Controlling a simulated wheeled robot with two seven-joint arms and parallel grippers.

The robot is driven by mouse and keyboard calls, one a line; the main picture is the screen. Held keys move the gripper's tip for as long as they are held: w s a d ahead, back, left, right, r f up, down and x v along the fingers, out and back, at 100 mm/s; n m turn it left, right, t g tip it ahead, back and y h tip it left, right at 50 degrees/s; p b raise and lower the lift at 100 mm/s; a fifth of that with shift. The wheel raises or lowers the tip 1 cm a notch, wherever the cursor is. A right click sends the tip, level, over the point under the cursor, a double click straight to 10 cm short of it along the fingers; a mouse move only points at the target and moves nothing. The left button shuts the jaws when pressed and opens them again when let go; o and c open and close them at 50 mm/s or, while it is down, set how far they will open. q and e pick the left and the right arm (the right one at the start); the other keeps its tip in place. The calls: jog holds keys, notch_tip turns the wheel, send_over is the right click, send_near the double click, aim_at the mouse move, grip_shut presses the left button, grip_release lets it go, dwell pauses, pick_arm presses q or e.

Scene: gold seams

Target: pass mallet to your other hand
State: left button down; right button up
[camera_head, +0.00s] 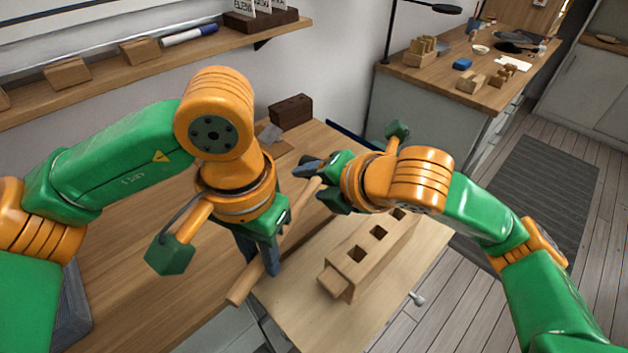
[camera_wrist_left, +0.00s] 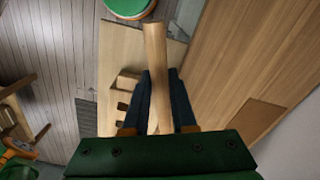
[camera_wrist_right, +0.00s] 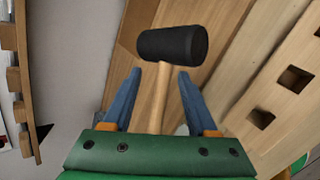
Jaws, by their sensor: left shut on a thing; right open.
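The mallet (camera_head: 298,213) has a long pale wooden handle and a black cylindrical head (camera_wrist_right: 172,43). My left gripper (camera_head: 259,262) is shut on the handle, towards its free end, and holds the mallet over the bench. In the left wrist view the handle (camera_wrist_left: 155,45) passes between my left fingers. My right gripper (camera_head: 322,188) is open near the head end. In the right wrist view the handle lies between my spread right fingers (camera_wrist_right: 157,85), with gaps at both sides, and the head is just beyond the fingertips.
A wooden block with square holes (camera_head: 345,275) stands on the bench (camera_head: 400,310), right of the mallet. A dark brown block (camera_head: 290,111) stands at the back by the wall. A shelf (camera_head: 100,88) with small wooden blocks runs along the upper left.

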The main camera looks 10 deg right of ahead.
jog(key=shift+w+a+f, duration=0.15)
jog(key=shift+w+f, duration=0.2)
grip_shut()
pick_arm(q)
jog(key=c, duration=0.6)
grip_release()
jog(key=shift+c, duration=0.2)
pick_arm(e)
jog(key=shift+r, duration=0.1)
